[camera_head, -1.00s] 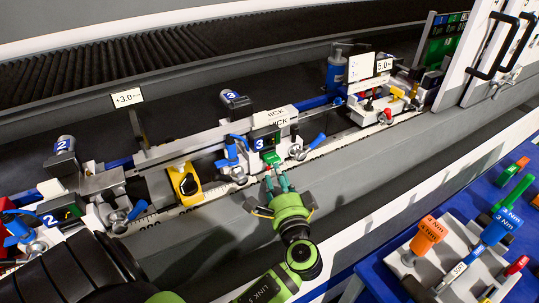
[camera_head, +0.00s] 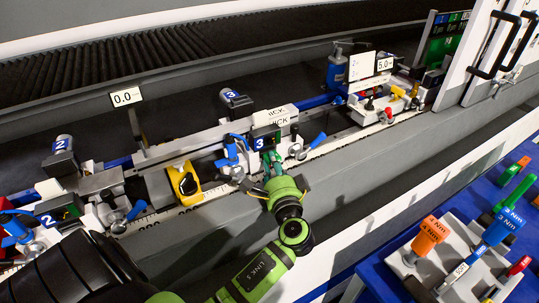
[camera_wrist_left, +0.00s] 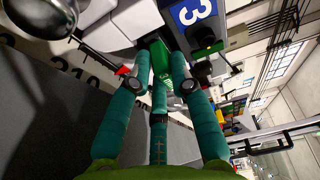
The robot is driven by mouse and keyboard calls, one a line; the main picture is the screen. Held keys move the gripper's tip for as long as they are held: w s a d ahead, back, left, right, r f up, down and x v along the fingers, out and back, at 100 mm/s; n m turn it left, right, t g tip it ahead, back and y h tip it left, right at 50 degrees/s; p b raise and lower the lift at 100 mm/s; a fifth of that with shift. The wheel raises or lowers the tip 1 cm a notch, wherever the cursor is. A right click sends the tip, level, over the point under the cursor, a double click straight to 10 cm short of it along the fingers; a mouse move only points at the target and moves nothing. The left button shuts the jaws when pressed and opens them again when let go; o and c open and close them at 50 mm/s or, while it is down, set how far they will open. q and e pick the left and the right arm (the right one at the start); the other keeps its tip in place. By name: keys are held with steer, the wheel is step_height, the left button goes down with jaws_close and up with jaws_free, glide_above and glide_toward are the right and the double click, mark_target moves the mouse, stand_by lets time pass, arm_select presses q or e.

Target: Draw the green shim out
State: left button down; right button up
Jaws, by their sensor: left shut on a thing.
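The green shim (camera_wrist_left: 178,70) shows in the left wrist view as a bright green piece between my fingertips, under the white block of the station marked 3. My left gripper (camera_wrist_left: 165,66) has its teal fingers shut on it. In the head view the left gripper (camera_head: 271,162) reaches up from below to the front of the station marked 3 (camera_head: 266,140), and its fingers largely hide the shim. I cannot tell how deep the shim sits in its gap. My right gripper is not in view.
A blue lever (camera_head: 318,140) and a round metal knob (camera_head: 299,152) stand close right of the gripper. A yellow-black device (camera_head: 185,182) sits to its left. A sign reading 0.0 (camera_head: 126,96) stands behind. A tool tray (camera_head: 455,255) with coloured handles is at lower right.

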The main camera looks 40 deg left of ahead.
arm_select(q)
steer(key=shift+d+r, duration=0.15)
steer(key=shift+r, duration=0.1)
steer(key=shift+s+d, duration=0.25)
steer(key=shift+d, duration=0.45)
steer(key=shift+s+d, duration=0.25)
steer(key=shift+d, duration=0.4)
steer(key=shift+s+d+f, duration=0.1)
steer(key=shift+f, duration=0.05)
steer(key=shift+s+d, duration=0.15)
steer(key=shift+d, duration=0.15)
steer(key=shift+s+d+b, duration=0.15)
steer(key=shift+s+d, duration=0.1)
steer(key=shift+d, duration=0.35)
steer(key=shift+s+d+b, duration=0.2)
steer(key=shift+s+d, duration=0.05)
steer(key=shift+d, duration=0.35)
steer(key=shift+s+d+b, duration=0.15)
steer(key=shift+s+d, duration=0.1)
steer(key=shift+d, duration=0.35)
